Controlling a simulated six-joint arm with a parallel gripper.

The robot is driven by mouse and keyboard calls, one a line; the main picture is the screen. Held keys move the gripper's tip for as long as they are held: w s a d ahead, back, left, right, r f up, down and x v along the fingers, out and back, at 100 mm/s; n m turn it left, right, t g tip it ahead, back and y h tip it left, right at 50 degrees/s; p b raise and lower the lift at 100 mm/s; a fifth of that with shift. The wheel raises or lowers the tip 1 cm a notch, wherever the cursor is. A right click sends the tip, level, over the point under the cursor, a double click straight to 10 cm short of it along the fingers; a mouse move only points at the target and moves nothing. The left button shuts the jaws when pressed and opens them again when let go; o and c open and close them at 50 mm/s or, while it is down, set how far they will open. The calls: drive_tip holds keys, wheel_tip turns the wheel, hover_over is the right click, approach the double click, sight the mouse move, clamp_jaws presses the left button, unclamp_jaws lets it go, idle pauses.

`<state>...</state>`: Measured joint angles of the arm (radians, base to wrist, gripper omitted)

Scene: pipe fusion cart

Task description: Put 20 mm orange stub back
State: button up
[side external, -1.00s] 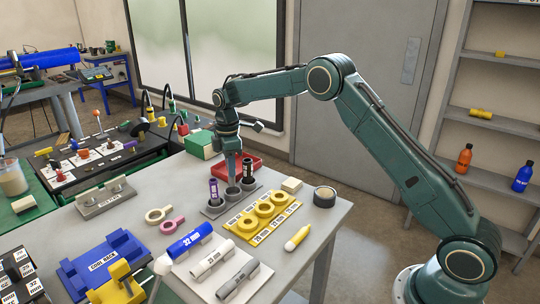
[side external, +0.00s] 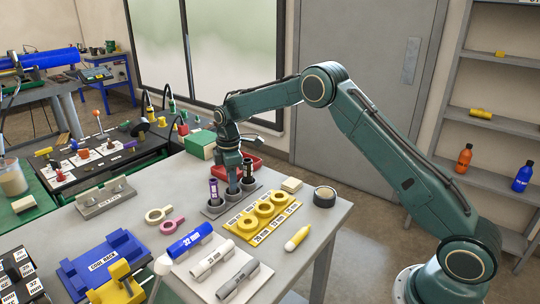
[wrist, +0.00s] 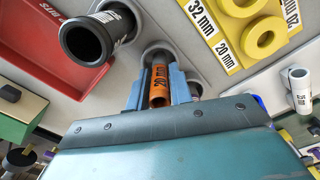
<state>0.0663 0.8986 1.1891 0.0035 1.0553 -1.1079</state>
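The 20 mm orange stub (wrist: 160,86) is an orange tube with a dark "20 mm" label, in the wrist view. My gripper (wrist: 159,85) has one finger close against each side of it. The stub's far end meets the middle hole of a grey holder (wrist: 137,50); how deep it sits cannot be told. In the side view my gripper (side external: 233,188) points down at the middle of the holder (side external: 216,209), and its fingers hide the stub.
Yellow rings on a labelled yellow strip (side external: 241,227) lie right beside the holder. A red tray (wrist: 50,65) is behind it. Blue, white and grey pipes (side external: 190,241) lie in front. A tape roll (side external: 324,196) sits near the right table edge.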

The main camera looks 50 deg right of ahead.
drive_tip(key=shift+o, duration=1.3)
wheel_tip(320, 180, up, 12)
drive_tip(key=shift+r, duration=0.1)
drive_tip(key=shift+r, duration=0.1)
